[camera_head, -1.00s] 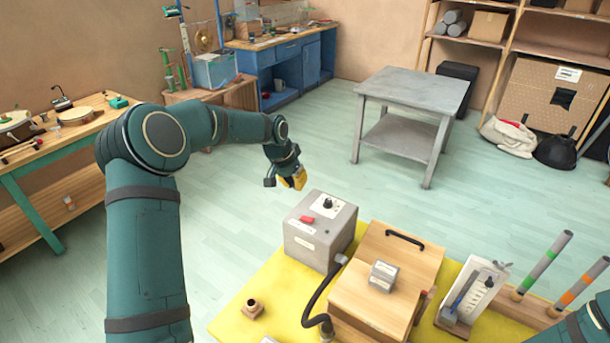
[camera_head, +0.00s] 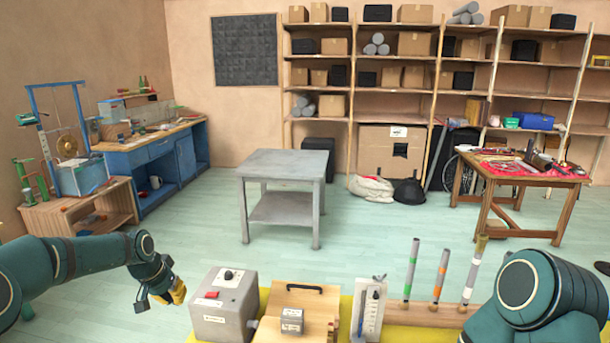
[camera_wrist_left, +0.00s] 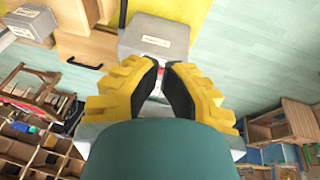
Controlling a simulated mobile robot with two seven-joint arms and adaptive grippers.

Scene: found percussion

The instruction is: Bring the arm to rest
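My left arm enters from the left in the head view, and its left gripper (camera_head: 180,293) hangs in the air left of a grey box (camera_head: 222,305). The wrist view shows the yellow fingers of the left gripper (camera_wrist_left: 163,68) with black pads drawn close together at the tips, with nothing seen held. Past the tips the grey box (camera_wrist_left: 155,38) shows. My right arm (camera_head: 540,295) shows at the lower right of the head view. Its gripper is out of the picture.
A wooden box (camera_head: 300,305), a white panel (camera_head: 370,310) and upright striped tubes (camera_head: 440,275) stand right of the grey box. A grey table (camera_head: 285,165) stands beyond, with open floor around it.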

